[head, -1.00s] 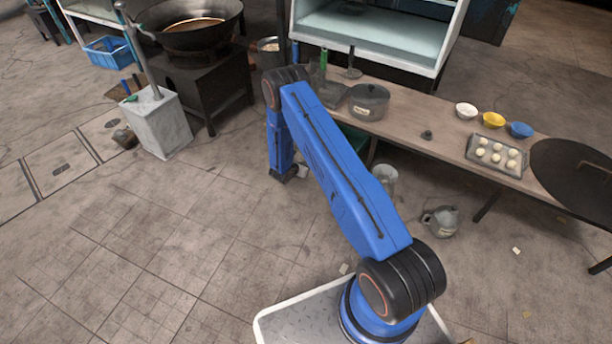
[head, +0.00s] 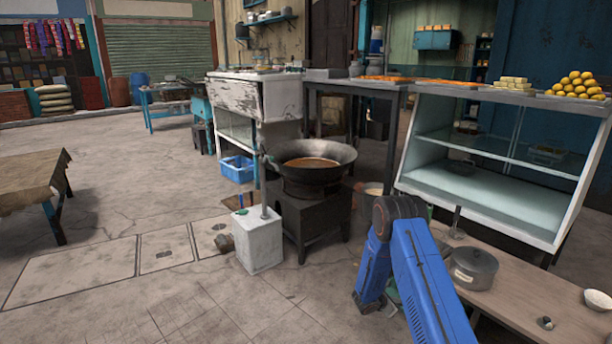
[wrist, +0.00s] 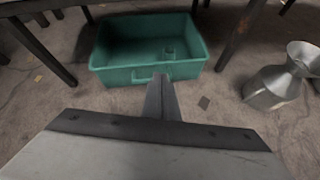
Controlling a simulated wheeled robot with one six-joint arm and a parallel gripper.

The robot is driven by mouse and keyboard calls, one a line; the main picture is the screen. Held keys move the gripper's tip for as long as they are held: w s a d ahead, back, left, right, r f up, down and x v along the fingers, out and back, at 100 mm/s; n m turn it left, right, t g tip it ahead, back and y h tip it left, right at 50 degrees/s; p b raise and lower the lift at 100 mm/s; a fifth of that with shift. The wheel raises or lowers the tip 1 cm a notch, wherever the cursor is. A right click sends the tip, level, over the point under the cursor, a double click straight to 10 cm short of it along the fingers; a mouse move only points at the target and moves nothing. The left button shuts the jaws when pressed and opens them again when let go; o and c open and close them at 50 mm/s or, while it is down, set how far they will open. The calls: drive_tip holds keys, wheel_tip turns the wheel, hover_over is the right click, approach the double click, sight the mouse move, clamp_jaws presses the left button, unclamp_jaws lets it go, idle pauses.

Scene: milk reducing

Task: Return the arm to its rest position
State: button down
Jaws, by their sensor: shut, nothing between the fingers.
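My gripper (wrist: 162,98) is in the wrist view, pointing forward with its fingers together and nothing between them. In the head view my blue arm is at the lower right, bent at a black elbow, with its forearm hanging down. The small dark end of the forearm is low in that view, and the fingers cannot be made out there. In the wrist view a teal crate (wrist: 118,76) lies on the floor beyond the fingers, apart from them as far as I can tell.
A wooden low table (head: 510,290) with a lidded pot (head: 473,270) is right of my arm. A wok (head: 316,158) on a black stove (head: 312,222) and a white block (head: 258,243) stand to the left. A metal jug (wrist: 272,88) is on the floor. Open floor lies at left.

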drive_tip(key=s+d+r+m+g, duration=0.1)
drive_tip(key=s+r+m, duration=0.2)
drive_tip(key=r, duration=0.8)
drive_tip(key=s+d+r+m+g, duration=0.1)
drive_tip(key=s+d+r+m, duration=0.2)
drive_tip(key=r, duration=0.9)
drive_tip(key=s+a+r+m+g+y, duration=0.15)
drive_tip(key=s+r+m, duration=0.55)
drive_tip(key=s+r, duration=0.9)
drive_tip(key=s+a+r+m+y, duration=0.25)
drive_tip(key=s+r, duration=0.25)
drive_tip(key=s, duration=0.4)
drive_tip(key=s+a+r+m+y, duration=0.1)
drive_tip(key=s+a+r+m, duration=0.25)
drive_tip(key=s+r, duration=0.35)
drive_tip(key=s+a+m+y, duration=0.1)
drive_tip(key=s+a, duration=0.2)
drive_tip(key=s, duration=0.3)
drive_tip(key=s+a+m+t+y, duration=0.1)
drive_tip(key=s+a+y, duration=0.1)
drive_tip(key=s, duration=0.4)
drive_tip(key=s+a+r+m+t+y, duration=0.1)
drive_tip(key=s+a, duration=0.3)
drive_tip(key=s, duration=0.2)
drive_tip(key=shift+s+a+y, duration=0.25)
drive_tip(key=shift+s+y, duration=0.1)
drive_tip(key=shift+y, duration=0.05)
drive_tip(key=shift+w, duration=0.1)
